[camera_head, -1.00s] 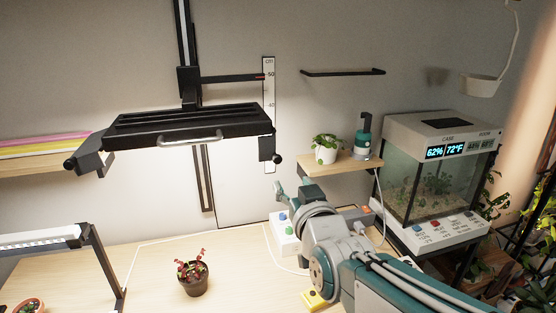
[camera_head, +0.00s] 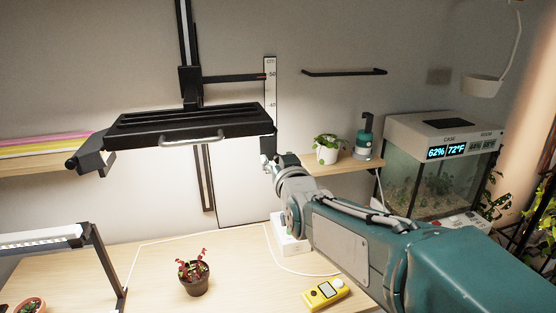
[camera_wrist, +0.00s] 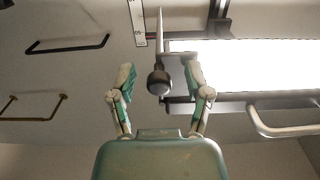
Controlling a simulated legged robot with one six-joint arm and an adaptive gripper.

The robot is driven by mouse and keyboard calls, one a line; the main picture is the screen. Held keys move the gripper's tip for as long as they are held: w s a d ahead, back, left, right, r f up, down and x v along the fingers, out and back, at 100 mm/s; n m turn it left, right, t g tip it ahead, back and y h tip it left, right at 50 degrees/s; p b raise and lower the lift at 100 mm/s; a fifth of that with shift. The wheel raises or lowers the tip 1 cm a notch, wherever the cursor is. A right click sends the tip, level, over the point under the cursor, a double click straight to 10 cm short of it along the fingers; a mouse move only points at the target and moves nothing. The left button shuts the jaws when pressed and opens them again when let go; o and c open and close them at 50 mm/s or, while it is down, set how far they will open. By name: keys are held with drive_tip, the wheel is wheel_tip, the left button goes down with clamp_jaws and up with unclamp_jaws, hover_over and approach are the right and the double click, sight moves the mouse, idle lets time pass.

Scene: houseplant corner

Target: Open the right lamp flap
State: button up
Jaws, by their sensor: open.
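The black lamp (camera_head: 190,122) hangs from its post above the table, with a silver handle (camera_head: 190,138) on its front edge. In the wrist view the right flap (camera_wrist: 178,68) hangs at the lamp's end, beside the bright lit panel, with a round dark knob (camera_wrist: 159,83). My gripper (camera_wrist: 160,76) is open, with one finger on each side of the knob and visible gaps on both sides. In the head view my gripper (camera_head: 268,163) is at the lamp's right end and mostly hides the flap and knob.
A potted red plant (camera_head: 194,278) and a yellow meter (camera_head: 325,293) stand on the table below. A shelf (camera_head: 345,166) with a white-potted plant (camera_head: 327,149) and a green bottle (camera_head: 364,137) is right of my gripper. A terrarium (camera_head: 435,175) stands farther right.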

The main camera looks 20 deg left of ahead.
clamp_jaws()
drive_tip(key=shift+d, duration=0.1)
drive_tip(key=w+d+r+n, duration=0.2)
drive_tip(key=d+r+n, duration=0.2)
drive_tip(key=n, duration=1.1)
drive_tip(key=shift+w+d+r, duration=0.15)
drive_tip(key=shift+w+d, duration=0.15)
drive_tip(key=shift+w, duration=0.1)
idle(0.4)
